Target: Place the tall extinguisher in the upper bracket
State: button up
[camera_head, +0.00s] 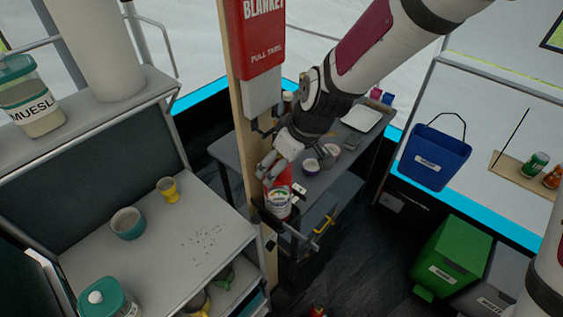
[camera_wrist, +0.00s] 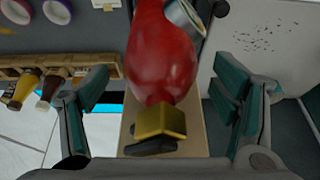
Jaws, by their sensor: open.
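The red extinguisher (camera_head: 282,181) with a pale label stands against the wooden post in the head view. Its red body (camera_wrist: 162,50) fills the middle of the wrist view, with a brass valve (camera_wrist: 158,122) and black lever nearest the camera. My gripper (camera_head: 270,168) is at its top end. The fingers (camera_wrist: 162,85) are open, one on each side of the extinguisher, with gaps showing. A black bracket (camera_head: 262,128) is on the post above my gripper. Dark bracket parts (camera_head: 268,216) show lower, by the extinguisher's base; whether they hold it is unclear.
A red fire-blanket case (camera_head: 258,40) hangs on the post above. A grey shelf with a teal bowl (camera_head: 127,223) and yellow cup (camera_head: 168,189) stands left. A grey table (camera_head: 330,178) with bowls is behind. A blue bin (camera_head: 434,158) and green bin (camera_head: 452,257) are right.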

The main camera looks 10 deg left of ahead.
jog(key=v, duration=1.2)
jog(key=shift+b, duration=0.35)
jog(key=s+d+r+m+t+h, duration=0.1)
jog(key=s+d+r+m, duration=0.2)
jog(key=d, duration=0.5)
jog(key=s+d+r+m+t+h, duration=0.1)
jog(key=s+d+r+m, duration=0.2)
jog(key=s+d+m, duration=0.2)
jog(key=s+d+r+m+t+h, duration=0.1)
jog(key=s+d+r+m+h, duration=0.1)
jog(key=s+d+r+m, duration=0.2)
jog(key=s+d, duration=0.3)
jog(key=d, duration=0.3)
jog(key=shift+d, duration=0.35)
